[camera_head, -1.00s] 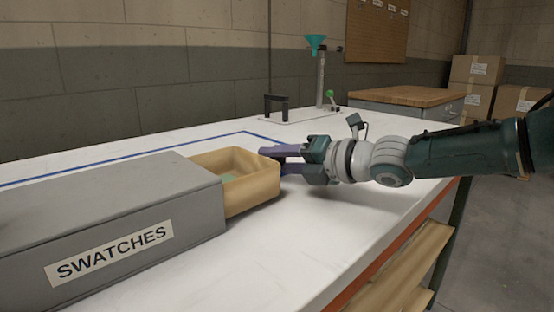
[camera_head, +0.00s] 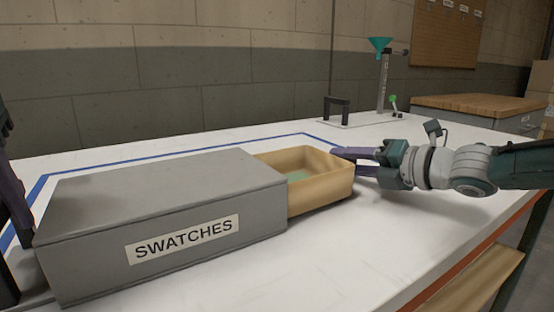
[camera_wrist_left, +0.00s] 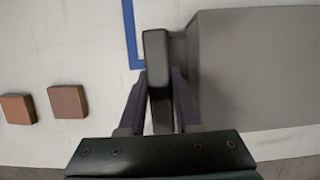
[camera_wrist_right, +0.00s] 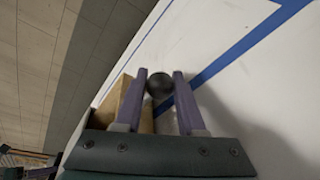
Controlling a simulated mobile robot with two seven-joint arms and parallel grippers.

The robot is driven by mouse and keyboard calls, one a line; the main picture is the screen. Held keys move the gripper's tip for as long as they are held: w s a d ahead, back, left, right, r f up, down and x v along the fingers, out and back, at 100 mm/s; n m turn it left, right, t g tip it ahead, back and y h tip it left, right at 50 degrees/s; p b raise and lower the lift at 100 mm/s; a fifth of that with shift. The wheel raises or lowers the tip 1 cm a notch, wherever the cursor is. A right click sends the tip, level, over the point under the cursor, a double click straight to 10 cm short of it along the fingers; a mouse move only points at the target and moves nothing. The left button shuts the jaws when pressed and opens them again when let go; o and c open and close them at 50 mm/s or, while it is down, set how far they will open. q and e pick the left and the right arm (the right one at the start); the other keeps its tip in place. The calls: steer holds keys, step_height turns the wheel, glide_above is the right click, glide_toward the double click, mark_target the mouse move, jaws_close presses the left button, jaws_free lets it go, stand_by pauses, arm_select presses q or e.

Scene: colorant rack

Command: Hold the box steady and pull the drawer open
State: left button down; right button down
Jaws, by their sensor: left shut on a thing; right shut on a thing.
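The grey box (camera_head: 160,205) labelled SWATCHES sits on the white table. Its tan wooden drawer (camera_head: 322,188) sticks out of the right end, with something greenish inside. My right gripper (camera_head: 345,159) is at the drawer's outer end. In the right wrist view its purple fingers are shut on a round dark knob (camera_wrist_right: 160,84), beside the tan drawer wall (camera_wrist_right: 146,120). My left gripper (camera_head: 18,215) is partly cut off at the left edge of the head view. In the left wrist view its fingers are shut on a dark upright handle (camera_wrist_left: 158,80) at the end of the grey box.
Two reddish-brown square blocks (camera_wrist_left: 67,102) lie beside the left gripper in the left wrist view. Blue tape (camera_head: 200,148) runs behind the box. A stand with a teal funnel (camera_head: 380,46) and a dark bracket (camera_head: 336,108) are at the back. The table front is clear.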

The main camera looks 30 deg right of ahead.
arm_select(q)
steer(key=shift+a, duration=0.15)
arm_select(e)
steer(key=c, duration=0.8)
jaws_free()
steer(key=shift+d, duration=0.15)
steer(key=shift+s, duration=0.5)
steer(key=v, duration=0.7)
steer(key=shift+s, duration=0.1)
steer(key=shift+r+v, duration=0.2)
steer(key=shift+v, duration=1.75)
arm_select(q)
steer(key=c, duration=0.5)
jaws_free()
